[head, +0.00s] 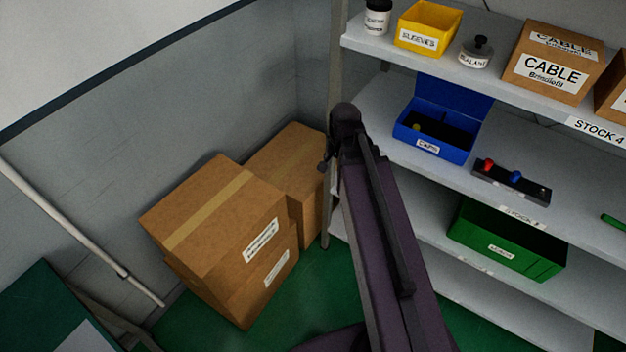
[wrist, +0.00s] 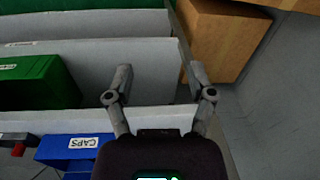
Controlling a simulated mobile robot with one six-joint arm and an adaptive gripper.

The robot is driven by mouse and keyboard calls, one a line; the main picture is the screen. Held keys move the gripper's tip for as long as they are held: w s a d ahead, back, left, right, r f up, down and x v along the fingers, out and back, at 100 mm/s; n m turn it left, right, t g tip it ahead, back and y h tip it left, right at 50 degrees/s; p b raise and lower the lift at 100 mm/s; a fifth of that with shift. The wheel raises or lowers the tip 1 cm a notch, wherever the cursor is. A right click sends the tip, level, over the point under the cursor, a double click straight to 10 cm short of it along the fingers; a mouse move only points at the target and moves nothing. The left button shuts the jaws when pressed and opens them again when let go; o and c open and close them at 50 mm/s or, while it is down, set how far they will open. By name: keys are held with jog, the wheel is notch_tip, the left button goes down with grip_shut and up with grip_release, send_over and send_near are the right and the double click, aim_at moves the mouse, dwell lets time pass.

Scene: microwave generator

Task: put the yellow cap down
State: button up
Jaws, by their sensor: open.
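A small yellow thing, probably the yellow cap (head: 416,127), shows inside the blue CAPS bin (head: 428,146) on the second shelf in the head view. The bin's lid stands open at its back. In the wrist view, part of the blue bin (wrist: 68,147) shows at the lower left, with its inside hidden. My gripper (wrist: 160,72) is open, with its fingers spread and nothing between them. It is beside the bin near the shelf's end, apart from it.
A dark rack with red and blue pieces (head: 511,183) lies right of the bin. A green bin (head: 507,243) stands on the shelf below. A yellow SLEEVES bin (head: 428,28) and a cable box (head: 552,62) stand above. Cardboard boxes (head: 217,215) are stacked left of the shelf post.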

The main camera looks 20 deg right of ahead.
jog(key=s+a+n+g, duration=0.1)
jog(key=s+a+n, duration=0.2)
jog(key=a+n, duration=0.5)
jog(key=shift+s+n, duration=0.2)
jog(key=shift+n, duration=0.2)
jog(key=shift+f, duration=0.15)
jog(key=shift+d, duration=0.1)
jog(key=shift+c, duration=0.9)
